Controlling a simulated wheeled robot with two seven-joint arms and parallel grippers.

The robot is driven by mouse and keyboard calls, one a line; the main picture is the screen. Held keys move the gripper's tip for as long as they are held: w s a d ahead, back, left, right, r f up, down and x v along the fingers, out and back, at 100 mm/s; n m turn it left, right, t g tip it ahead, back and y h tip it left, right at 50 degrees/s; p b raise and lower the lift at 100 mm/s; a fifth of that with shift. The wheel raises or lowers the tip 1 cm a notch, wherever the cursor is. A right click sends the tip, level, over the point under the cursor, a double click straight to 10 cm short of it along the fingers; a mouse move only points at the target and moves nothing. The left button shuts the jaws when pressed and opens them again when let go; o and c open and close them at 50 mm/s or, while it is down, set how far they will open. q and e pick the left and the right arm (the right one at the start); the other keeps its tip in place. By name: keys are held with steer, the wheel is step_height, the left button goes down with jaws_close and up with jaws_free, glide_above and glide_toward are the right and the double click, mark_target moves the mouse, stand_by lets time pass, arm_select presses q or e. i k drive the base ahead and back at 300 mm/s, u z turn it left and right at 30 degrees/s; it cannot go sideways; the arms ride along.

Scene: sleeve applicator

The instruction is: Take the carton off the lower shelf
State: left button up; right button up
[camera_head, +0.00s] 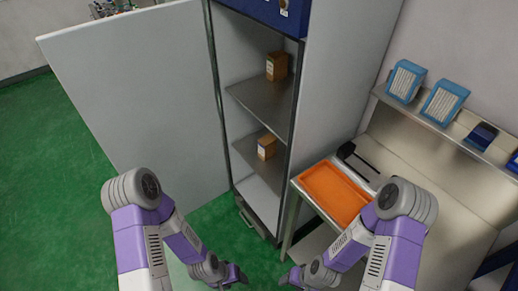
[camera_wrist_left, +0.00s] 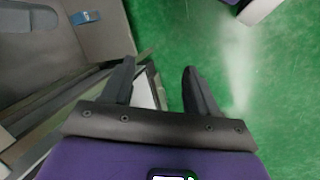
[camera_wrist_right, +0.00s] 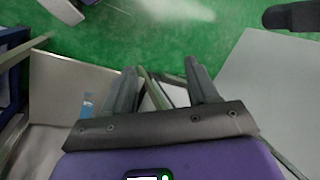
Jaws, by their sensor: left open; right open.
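Two small brown cartons stand in the open cabinet in the head view. The lower carton (camera_head: 266,146) stands on the lower shelf (camera_head: 254,179), and the upper carton (camera_head: 276,66) stands on the shelf (camera_head: 268,97) above it. My left gripper (camera_head: 240,281) is low in front of the cabinet, apart from both cartons. In the left wrist view its fingers (camera_wrist_left: 157,88) are spread and empty above the green floor. My right gripper (camera_head: 289,281) is low beside it, near the bench. Its fingers (camera_wrist_right: 164,85) are also spread and empty in the right wrist view. Neither wrist view shows a carton.
The cabinet door (camera_head: 135,100) stands wide open to the left. An orange tray (camera_head: 333,193) lies on the bench at the right, beside a dark device (camera_head: 357,160). Blue-framed boxes (camera_head: 404,81) sit on a ledge behind. The green floor (camera_head: 60,190) is clear at the left.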

mark_target(267, 145)
steer(key=z, duration=0.1)
steer(key=k, duration=0.5)
steer(key=u, duration=1)
steer(key=i, duration=1.3)
steer(key=z, duration=0.95)
steer(key=i, duration=0.5)
steer(key=u, duration=0.05)
